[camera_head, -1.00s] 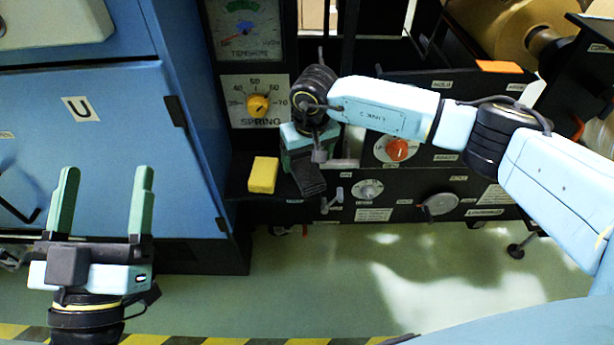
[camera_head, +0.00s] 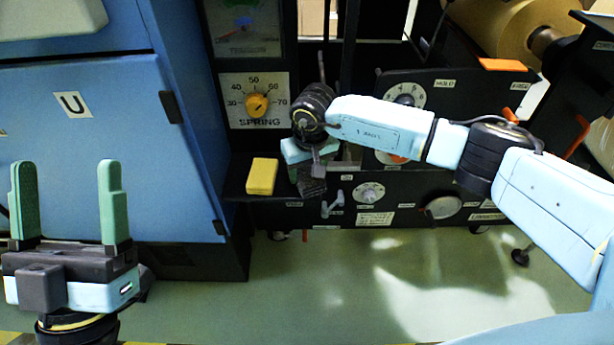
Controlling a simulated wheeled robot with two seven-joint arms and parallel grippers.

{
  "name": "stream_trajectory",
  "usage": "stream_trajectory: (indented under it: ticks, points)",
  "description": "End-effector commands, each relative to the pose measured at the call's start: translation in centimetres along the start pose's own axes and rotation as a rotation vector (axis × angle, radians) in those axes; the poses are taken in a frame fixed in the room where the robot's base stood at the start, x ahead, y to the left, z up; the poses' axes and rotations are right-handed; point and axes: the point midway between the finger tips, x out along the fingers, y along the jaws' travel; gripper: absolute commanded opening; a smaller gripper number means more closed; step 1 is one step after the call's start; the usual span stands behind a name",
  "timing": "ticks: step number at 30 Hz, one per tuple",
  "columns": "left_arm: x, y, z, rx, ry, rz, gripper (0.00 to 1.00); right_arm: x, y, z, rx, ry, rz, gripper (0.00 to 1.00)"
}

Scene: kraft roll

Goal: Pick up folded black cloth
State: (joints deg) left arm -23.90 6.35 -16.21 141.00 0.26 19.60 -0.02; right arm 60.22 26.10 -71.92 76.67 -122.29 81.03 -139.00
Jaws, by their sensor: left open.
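A small dark, textured piece that looks like the folded black cloth (camera_head: 312,186) lies at the front of a black ledge, just right of a yellow block. My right gripper (camera_head: 308,172) points down right over it, and the wrist and gripper body hide its upper part. Its fingertips are mostly hidden, so I cannot tell whether they are closed on the cloth. My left gripper (camera_head: 67,190) is open and empty, its two green fingers pointing up in front of the blue cabinet, far left of the cloth.
The yellow block (camera_head: 262,176) sits on the black ledge (camera_head: 240,182) close to my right gripper. A spring dial (camera_head: 256,102) is above the ledge. A machine panel with knobs (camera_head: 369,192) stands to the right. The green floor (camera_head: 340,270) in front is clear.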

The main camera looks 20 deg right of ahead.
Motion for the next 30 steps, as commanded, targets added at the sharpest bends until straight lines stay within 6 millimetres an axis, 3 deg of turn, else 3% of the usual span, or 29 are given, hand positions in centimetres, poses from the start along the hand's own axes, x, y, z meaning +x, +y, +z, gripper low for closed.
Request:
stream_trajectory:
  ticks: [3, 16, 24, 30]
  points:
    - [0.0, 0.0, 0.0, 0.000, -0.001, 0.000, 0.76, 0.0, 0.0, 0.0, 0.000, 0.000, 0.000, 0.32]
    - [0.3, 0.0, 0.3, -0.001, -0.044, -0.001, 0.76, -1.0, 0.0, -0.2, 0.001, 0.001, 0.000, 0.32]
    - [0.6, -0.1, 2.5, -0.001, -0.277, -0.006, 0.76, -5.4, 0.1, -0.9, -0.001, 0.003, 0.001, 0.32]
    - [-0.6, -0.6, 5.4, 0.008, -0.499, -0.015, 0.76, -8.1, 0.0, -1.3, 0.000, 0.002, 0.000, 0.32]
